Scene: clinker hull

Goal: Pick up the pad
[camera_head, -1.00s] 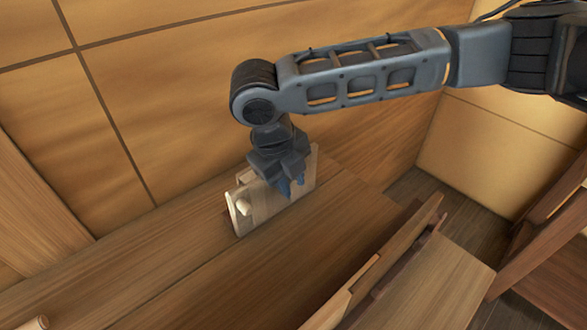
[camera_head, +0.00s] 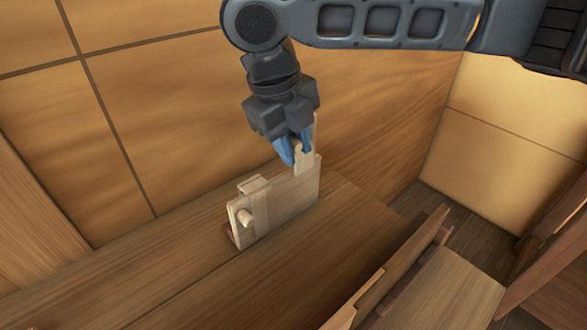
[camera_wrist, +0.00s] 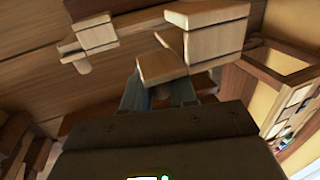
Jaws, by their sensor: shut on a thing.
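My gripper (camera_head: 293,152) is shut on a pale wooden piece, which looks like the pad (camera_head: 305,158). It holds the piece just above the right end of a pale upright board (camera_head: 285,205) on the bench. I cannot tell whether the piece still touches the board. In the wrist view, the pale piece (camera_wrist: 162,67) sits at the blue fingertips (camera_wrist: 158,92), with pale block faces beside and above it. The fingers hide part of the pad.
The wooden bench (camera_head: 170,275) is clear to the left. A panelled wall (camera_head: 170,120) rises behind. A raised plank (camera_head: 400,262) stands at front right.

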